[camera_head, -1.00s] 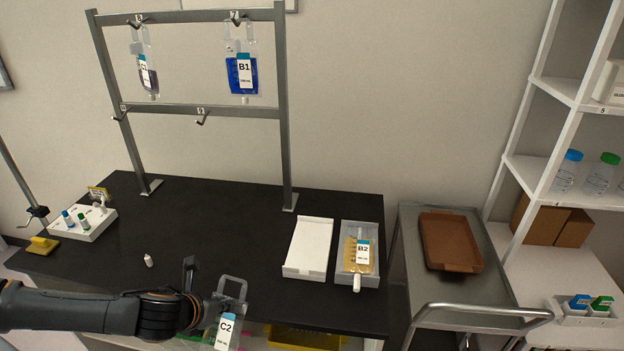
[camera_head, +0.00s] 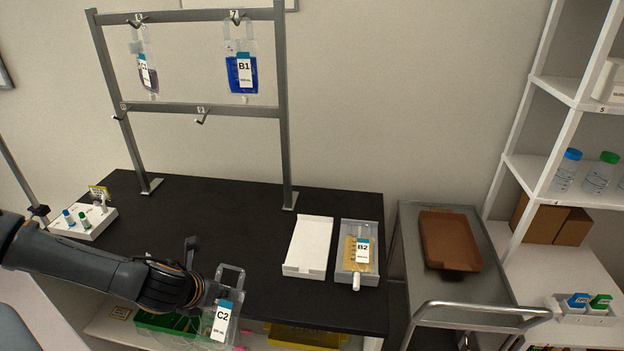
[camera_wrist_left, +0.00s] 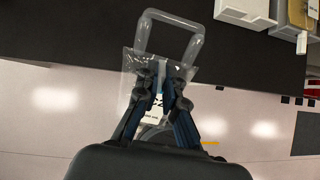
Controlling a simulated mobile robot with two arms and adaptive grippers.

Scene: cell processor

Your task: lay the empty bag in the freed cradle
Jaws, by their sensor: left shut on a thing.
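The clear empty bag labelled C2 (camera_head: 222,318) is held by my left gripper (camera_head: 208,292) in front of the bench's front edge. In the left wrist view the bag (camera_wrist_left: 134,62) sits between the fingers of the left gripper (camera_wrist_left: 160,88), its loop handle pointing away. An empty white cradle (camera_head: 309,246) lies on the bench to the right of the bag. Beside it a grey cradle (camera_head: 343,277) holds an amber bag labelled B2 (camera_head: 362,254). My right gripper is not in view.
A rack (camera_head: 283,120) holds a blue bag B1 (camera_head: 243,76) and a purple bag (camera_head: 148,72). A cart (camera_head: 480,300) with a brown tray (camera_head: 449,240) stands right of the bench. The bench middle is clear. A white block with small vials (camera_head: 92,224) sits at left.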

